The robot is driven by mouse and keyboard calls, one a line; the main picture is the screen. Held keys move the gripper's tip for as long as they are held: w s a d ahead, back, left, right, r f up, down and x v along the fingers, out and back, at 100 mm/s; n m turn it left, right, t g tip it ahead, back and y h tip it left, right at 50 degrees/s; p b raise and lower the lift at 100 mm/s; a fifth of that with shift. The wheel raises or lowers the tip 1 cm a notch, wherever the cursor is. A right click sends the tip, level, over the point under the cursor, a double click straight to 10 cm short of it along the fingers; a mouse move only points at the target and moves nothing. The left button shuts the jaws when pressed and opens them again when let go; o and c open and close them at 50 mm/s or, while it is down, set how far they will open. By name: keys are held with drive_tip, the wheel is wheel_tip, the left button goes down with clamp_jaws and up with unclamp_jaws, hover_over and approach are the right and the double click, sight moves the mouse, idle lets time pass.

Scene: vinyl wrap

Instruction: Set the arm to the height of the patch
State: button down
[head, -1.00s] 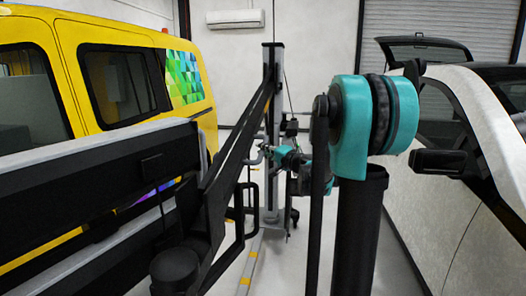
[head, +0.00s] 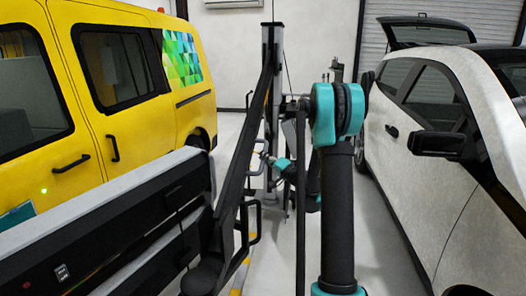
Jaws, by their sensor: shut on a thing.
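The patch (head: 183,58) is a green, blue and yellow faceted square on the yellow van's side (head: 140,128), toward its rear, at upper left. A long black arm (head: 240,165) slants from a tall upright mast (head: 271,100) down toward the near left. My gripper (head: 266,158), small and partly hidden behind my own teal-and-black arm links, is beside the mast. It appears shut on a small grey handle (head: 262,154) next to the slanted arm. The exact contact is too small to see clearly.
A long black and pale rail-like unit (head: 130,225) fills the lower left, between me and the van. A white car (head: 455,150) with its tailgate raised stands close at right, its black mirror (head: 437,144) sticking out. Some floor shows between them.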

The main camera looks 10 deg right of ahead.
drive_tip(key=f, duration=0.1)
drive_tip(key=w+f, duration=0.1)
drive_tip(key=f, duration=0.2)
drive_tip(key=shift+w+d+f, duration=0.3)
drive_tip(key=shift+d, duration=0.1)
drive_tip(key=c, duration=1.4)
unclamp_jaws()
drive_tip(key=shift+s, duration=0.1)
drive_tip(key=v, duration=1.2)
drive_tip(key=shift+f, duration=0.2)
